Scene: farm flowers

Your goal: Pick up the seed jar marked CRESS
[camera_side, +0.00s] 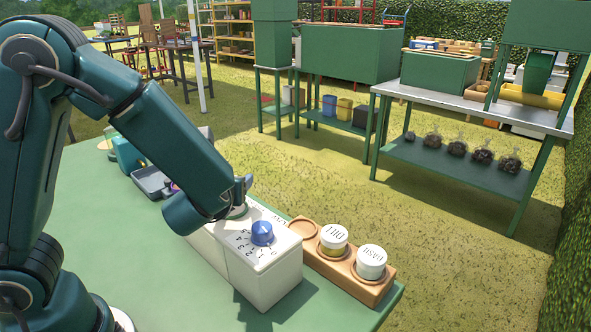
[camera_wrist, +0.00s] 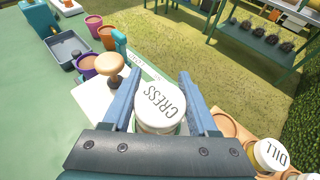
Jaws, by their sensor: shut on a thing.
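The CRESS jar (camera_wrist: 158,104) has a white lid with its name in dark letters. In the wrist view it sits between the two blue fingers of my gripper (camera_wrist: 158,84), which is shut on it. In the side view my arm hides nearly all of the jar. The gripper is over the far part of the white box (camera_side: 262,272), which has a blue knob (camera_side: 262,233) and a numbered dial. I cannot tell whether the jar touches the box.
A wooden rack (camera_side: 345,283) holds the DILL jar (camera_side: 333,239) and another white-lidded jar (camera_side: 371,262); its far well (camera_side: 303,228) is empty. A round wooden knob (camera_wrist: 109,64) stands left of the jar. A grey tray (camera_wrist: 66,52) and several pots lie farther off.

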